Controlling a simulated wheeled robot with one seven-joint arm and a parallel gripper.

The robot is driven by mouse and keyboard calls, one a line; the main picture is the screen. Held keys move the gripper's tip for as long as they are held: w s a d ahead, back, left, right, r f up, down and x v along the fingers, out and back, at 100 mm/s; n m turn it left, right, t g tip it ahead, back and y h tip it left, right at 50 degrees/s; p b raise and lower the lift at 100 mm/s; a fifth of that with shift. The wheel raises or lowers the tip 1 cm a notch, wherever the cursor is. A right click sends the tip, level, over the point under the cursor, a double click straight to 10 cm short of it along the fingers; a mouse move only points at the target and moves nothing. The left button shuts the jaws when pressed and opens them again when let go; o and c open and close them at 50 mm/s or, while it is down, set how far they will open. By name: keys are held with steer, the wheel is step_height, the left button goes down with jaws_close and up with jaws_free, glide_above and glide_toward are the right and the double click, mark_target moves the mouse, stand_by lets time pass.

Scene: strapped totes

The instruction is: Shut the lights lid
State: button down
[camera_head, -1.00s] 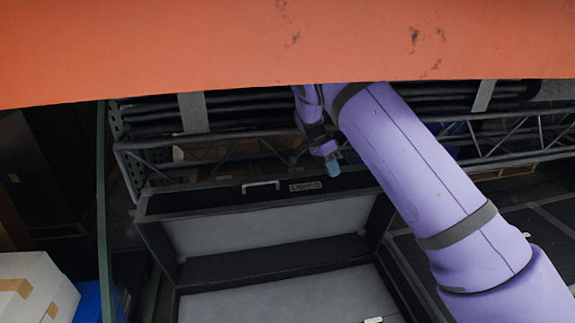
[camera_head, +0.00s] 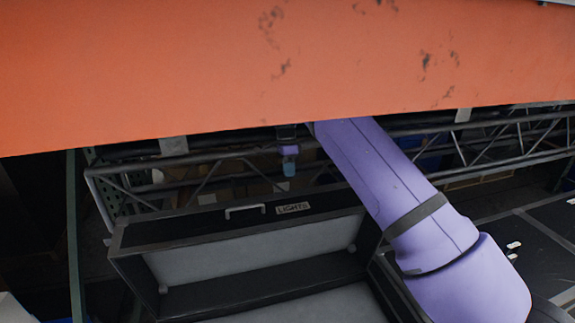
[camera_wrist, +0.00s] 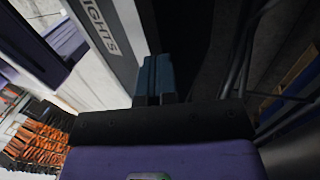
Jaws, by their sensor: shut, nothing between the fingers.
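The lights case (camera_head: 260,300) is black and stands open at the lower middle of the head view. Its lid (camera_head: 180,234) is raised, with a grey lining, a metal handle (camera_head: 244,209) and a "LIGHTS" label (camera_head: 292,208) on its top edge. My gripper (camera_head: 289,168) is above and behind the lid near the label, fingers pointing down and apart from the lid in this view. In the wrist view the shut blue fingertips (camera_wrist: 153,78) are beside the lid's edge and its label (camera_wrist: 103,27). Whether they touch it I cannot tell.
An orange beam (camera_head: 280,75) crosses the top of the head view and hides part of my arm. Metal trusses (camera_head: 480,145) run behind the case. Other black cases (camera_head: 540,240) lie to the right. A green post (camera_head: 75,240) stands at left.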

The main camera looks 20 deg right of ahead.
steer(key=x, duration=0.5)
steer(key=shift+s+f, duration=0.1)
steer(key=shift+f, duration=0.15)
